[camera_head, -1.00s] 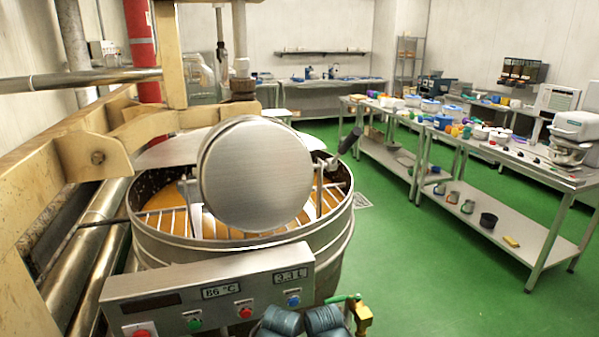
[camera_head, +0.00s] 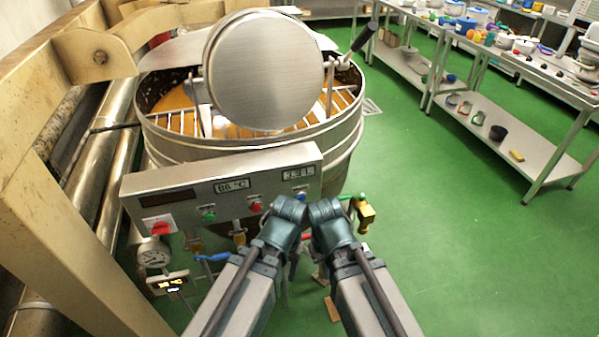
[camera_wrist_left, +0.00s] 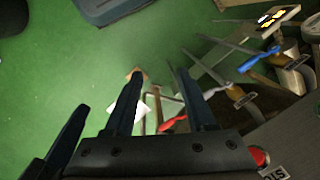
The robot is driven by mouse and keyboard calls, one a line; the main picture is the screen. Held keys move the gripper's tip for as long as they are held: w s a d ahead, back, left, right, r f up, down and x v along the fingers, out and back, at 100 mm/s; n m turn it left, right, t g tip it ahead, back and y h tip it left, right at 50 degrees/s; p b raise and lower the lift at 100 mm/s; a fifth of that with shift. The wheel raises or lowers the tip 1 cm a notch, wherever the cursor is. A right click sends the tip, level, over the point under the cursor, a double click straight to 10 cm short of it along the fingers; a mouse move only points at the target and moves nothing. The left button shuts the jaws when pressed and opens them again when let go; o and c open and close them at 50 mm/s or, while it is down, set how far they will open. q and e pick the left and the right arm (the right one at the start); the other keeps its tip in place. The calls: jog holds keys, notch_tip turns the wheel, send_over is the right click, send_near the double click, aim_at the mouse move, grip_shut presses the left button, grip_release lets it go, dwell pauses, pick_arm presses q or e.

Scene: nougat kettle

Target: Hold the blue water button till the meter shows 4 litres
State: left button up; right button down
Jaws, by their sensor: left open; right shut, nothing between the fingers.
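The blue water button (camera_head: 301,195) is at the right end of the kettle's control panel (camera_head: 160,192), partly hidden behind my arms. The meter (camera_head: 299,173) above it shows a litre reading too small to read surely. My right gripper (camera_head: 322,212) is at the panel's right end, just by the blue button; its fingers are hardly seen, and it is shut and empty. I cannot tell whether it touches the button. My left wrist is close beside it. In the left wrist view my left gripper (camera_wrist_left: 160,76) is open and empty, above the floor and pipework.
The kettle (camera_head: 250,150) with its round lid (camera_head: 264,72) stands behind the panel. A red switch (camera_head: 158,226), green button (camera_head: 208,215) and red button (camera_head: 256,206) share the panel. A brass valve (camera_head: 366,214) is at the right. Green floor is clear on the right.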

pick_arm(q)
jog(key=shift+c, duration=0.2)
grip_shut()
dwell(1.6)
